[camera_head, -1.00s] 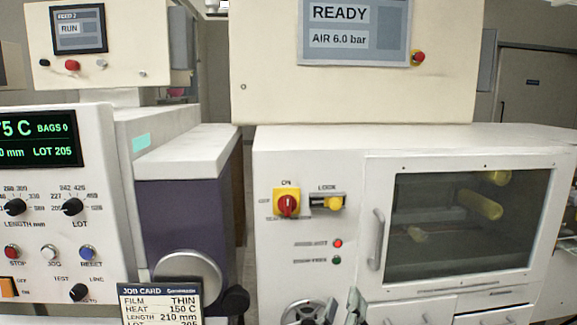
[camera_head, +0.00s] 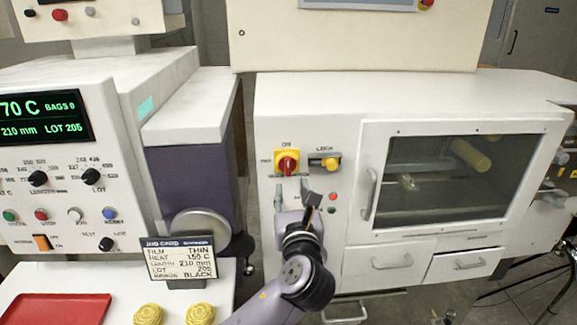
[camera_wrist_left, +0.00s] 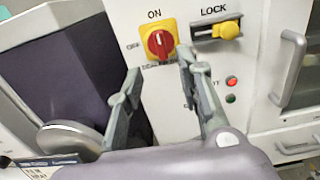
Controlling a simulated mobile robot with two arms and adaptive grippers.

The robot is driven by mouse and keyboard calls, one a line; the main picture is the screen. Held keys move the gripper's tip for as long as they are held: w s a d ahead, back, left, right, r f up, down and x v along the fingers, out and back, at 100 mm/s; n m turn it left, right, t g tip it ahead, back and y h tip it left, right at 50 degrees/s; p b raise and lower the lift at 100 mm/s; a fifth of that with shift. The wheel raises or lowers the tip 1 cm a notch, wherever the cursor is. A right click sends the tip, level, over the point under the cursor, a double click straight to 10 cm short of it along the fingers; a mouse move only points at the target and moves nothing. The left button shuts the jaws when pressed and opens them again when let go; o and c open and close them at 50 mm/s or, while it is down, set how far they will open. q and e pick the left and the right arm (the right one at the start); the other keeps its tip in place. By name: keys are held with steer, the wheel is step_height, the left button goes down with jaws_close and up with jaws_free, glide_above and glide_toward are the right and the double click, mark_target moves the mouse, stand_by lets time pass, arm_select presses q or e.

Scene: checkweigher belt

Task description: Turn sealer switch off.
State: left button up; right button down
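The red rotary switch (camera_head: 287,164) sits on a yellow plate on the white cabinet front, with ON above it and OFF to its left. It also shows in the wrist view (camera_wrist_left: 159,43), where its handle stands roughly upright, towards ON. My left gripper (camera_head: 292,190) is just below the switch in the head view. In the wrist view the left gripper (camera_wrist_left: 160,68) has its two fingers apart and nothing between them, with the switch just beyond the tips. I cannot tell whether a fingertip touches the plate. My right gripper is not in view.
A yellow LOCK slide (camera_head: 326,164) is right of the switch. Red and green lamps (camera_head: 332,203) sit below it. A windowed door with a handle (camera_head: 369,193) is further right. The job card (camera_head: 178,262), a red tray (camera_head: 55,310) and yellow rolls (camera_head: 148,314) stand at lower left.

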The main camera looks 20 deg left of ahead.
mark_target(288, 168)
arm_select(q)
steer(key=p+x, duration=0.1)
steer(key=x, duration=0.8)
steer(key=shift+w+a+p, duration=0.2)
steer(key=shift+w+p, duration=0.1)
steer(key=shift+p, duration=0.1)
steer(key=shift+c, duration=0.2)
jaws_close()
